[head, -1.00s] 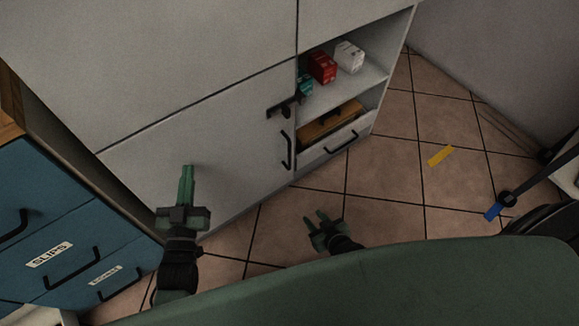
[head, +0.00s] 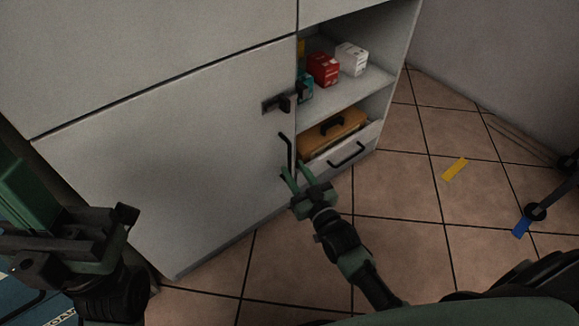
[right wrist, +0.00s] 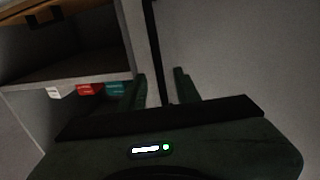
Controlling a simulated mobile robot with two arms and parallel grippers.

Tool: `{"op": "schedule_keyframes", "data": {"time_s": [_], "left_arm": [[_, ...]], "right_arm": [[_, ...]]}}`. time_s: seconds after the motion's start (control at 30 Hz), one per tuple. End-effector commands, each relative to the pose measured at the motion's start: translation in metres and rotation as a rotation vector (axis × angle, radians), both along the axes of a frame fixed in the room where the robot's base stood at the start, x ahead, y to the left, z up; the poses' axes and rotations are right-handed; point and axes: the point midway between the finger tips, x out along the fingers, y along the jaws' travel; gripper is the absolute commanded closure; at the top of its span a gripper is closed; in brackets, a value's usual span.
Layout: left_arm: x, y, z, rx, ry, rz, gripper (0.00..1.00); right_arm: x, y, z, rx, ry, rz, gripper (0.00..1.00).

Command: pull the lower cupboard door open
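The lower cupboard door (head: 170,160) is a plain grey panel, and it looks closed. Its black bar handle (head: 285,150) stands upright near the right edge. A dark latch (head: 277,103) sits above the handle at the door's upper right corner. My right gripper (head: 292,173) is open at the handle's lower end. In the right wrist view its two fingers (right wrist: 158,88) are apart, with a dark upright bar, seemingly the handle, between them; contact cannot be told. My left gripper (head: 30,200) is large at the left edge, away from the handle; its finger gap is not clear.
An open shelf right of the door holds a red box (head: 323,69), a white box (head: 351,59) and a teal box (head: 306,86). Below is a drawer (head: 365,145) with an orange case (head: 335,131). Yellow tape (head: 455,169) lies on the otherwise fairly clear tiled floor.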

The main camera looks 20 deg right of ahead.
Motion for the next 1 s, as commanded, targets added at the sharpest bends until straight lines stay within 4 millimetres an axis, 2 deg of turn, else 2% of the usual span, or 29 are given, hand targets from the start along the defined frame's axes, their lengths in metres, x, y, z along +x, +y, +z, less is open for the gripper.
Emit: {"op": "schedule_keyframes", "data": {"time_s": [0.03,0.2,0.57,0.6,0.7,1.0], "left_arm": [[0.0,0.0,-0.002,0.001,-0.015,0.001,1.0],[0.001,-0.001,0.003,0.003,-0.041,0.002,1.0],[0.002,-0.002,0.007,0.005,-0.048,0.004,1.0],[0.002,-0.002,0.007,0.005,-0.048,0.004,1.0],[0.002,-0.002,0.007,0.005,-0.048,0.004,1.0],[0.002,-0.002,0.007,0.005,-0.048,0.003,1.0]], "right_arm": [[0.01,0.002,-0.002,0.0,-0.003,0.0,0.68],[0.029,0.005,-0.002,0.0,-0.001,0.0,0.68],[0.036,0.006,-0.001,0.0,0.003,0.001,0.68],[0.036,0.006,-0.001,0.0,0.003,0.001,0.73],[0.036,0.006,-0.001,0.0,0.003,0.001,1.0],[0.036,0.006,-0.001,0.0,0.003,0.0,1.0]]}}
